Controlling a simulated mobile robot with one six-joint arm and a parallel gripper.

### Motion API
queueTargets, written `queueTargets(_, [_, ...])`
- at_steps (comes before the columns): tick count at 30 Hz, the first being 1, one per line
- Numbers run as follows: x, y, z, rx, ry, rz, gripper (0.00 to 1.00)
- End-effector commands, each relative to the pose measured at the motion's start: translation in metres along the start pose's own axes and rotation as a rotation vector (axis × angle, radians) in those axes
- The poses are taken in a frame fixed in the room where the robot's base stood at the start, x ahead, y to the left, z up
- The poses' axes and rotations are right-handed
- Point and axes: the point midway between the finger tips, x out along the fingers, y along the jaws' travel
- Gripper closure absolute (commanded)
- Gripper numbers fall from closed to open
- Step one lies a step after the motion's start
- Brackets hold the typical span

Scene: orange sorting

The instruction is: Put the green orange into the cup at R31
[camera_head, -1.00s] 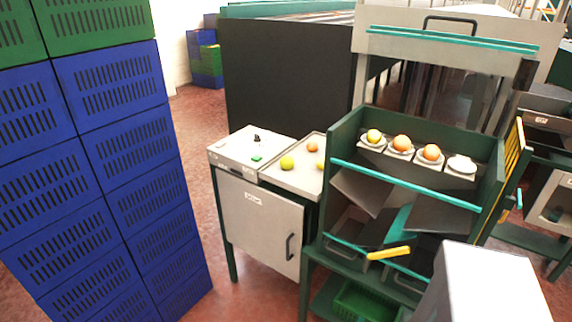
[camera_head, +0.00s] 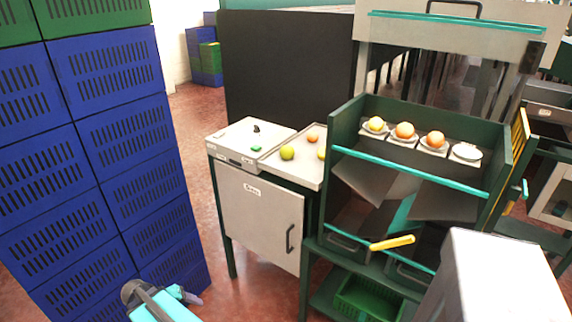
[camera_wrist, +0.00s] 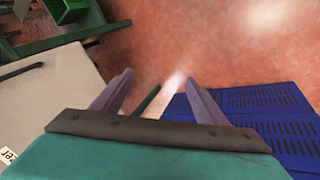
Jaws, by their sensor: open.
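A green orange (camera_head: 287,153) lies on the pale tray top beside the white scale-like box. In the rack, a row of cups holds a yellow fruit (camera_head: 376,123) and two orange ones (camera_head: 404,130) (camera_head: 436,138). The rightmost cup (camera_head: 466,153) is empty. I cannot read which cup is R31. My gripper (camera_wrist: 158,92) is open and empty over the floor; in the head view it shows at the bottom left, well away from the fruit.
Stacked blue crates (camera_head: 110,120) stand close on the left, near my arm. A small orange fruit (camera_head: 312,139) lies at the tray's back. The green rack (camera_head: 345,125) has a teal bar (camera_head: 410,171) across its front. Red floor (camera_head: 235,290) is clear between crates and cabinet.

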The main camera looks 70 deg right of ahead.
Motion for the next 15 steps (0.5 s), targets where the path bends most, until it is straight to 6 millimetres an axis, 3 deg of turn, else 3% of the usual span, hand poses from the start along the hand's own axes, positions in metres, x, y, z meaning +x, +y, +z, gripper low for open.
queueTargets(1, [0.0,0.013,-0.021,0.06,0.033,0.014,0.33])
queueTargets(6, [-0.012,0.065,-0.083,0.263,0.145,0.066,0.33])
queueTargets(15, [-0.045,0.18,-0.173,0.618,0.356,0.156,0.33])
